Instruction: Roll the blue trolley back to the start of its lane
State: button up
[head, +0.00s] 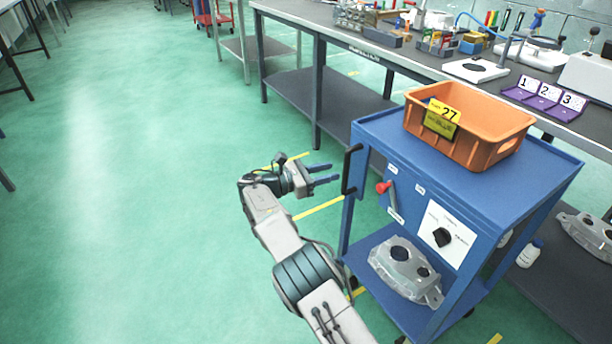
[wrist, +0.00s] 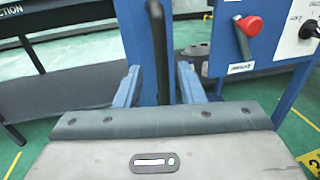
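The blue trolley (head: 540,175) stands beside the workbench. Its upright black handle (head: 352,170) is on its left corner, nearest my gripper. My gripper (head: 334,173) is open, its two blue fingers pointing at the handle. In the head view the fingertips look just short of the handle. In the wrist view the trolley handle (wrist: 158,50) lines up between the spread fingers (wrist: 160,88), with a gap on each side. I cannot tell whether it is within their reach. Yellow lane lines (head: 318,209) mark the floor, partly hidden by the trolley and my arm.
An orange crate (head: 480,138) labelled 27 sits on the trolley's top, and a casting (head: 402,268) lies on its lower shelf. A red lever (head: 384,187) and a black knob (head: 442,237) are on its panel. The workbench (head: 330,40) runs behind. Floor at left is clear.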

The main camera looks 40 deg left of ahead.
jog(key=b+v, duration=0.3)
jog(key=v, duration=0.4)
jog(key=shift+s+a, duration=0.15)
jog(key=shift+s, duration=0.1)
